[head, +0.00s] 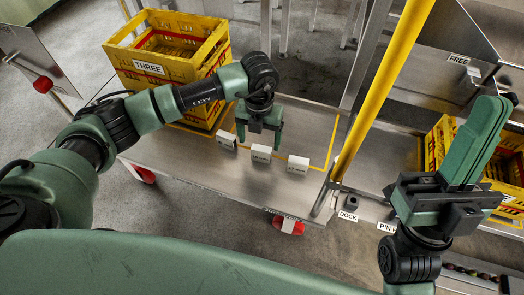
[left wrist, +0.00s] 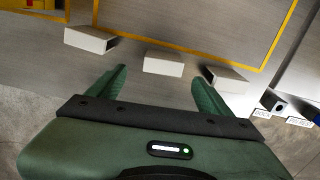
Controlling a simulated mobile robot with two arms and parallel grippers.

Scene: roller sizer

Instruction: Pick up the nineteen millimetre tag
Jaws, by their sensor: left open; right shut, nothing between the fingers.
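Three small white block-like tags stand in a row on the grey metal table (head: 190,165): a left one (head: 226,140), a middle one (head: 261,154) and a right one (head: 298,165). Their print is too small to read, so I cannot tell which is the nineteen millimetre tag. My right gripper (head: 493,108) is shut and empty, raised at the right.
A yellow crate (head: 118,54) labelled THREE stands behind the left tag. A yellow post (head: 382,90) rises right of the tags. Another yellow crate (head: 436,140) is at the far right, partly behind my right gripper. A DOCK label (head: 348,216) is at the table's front right.

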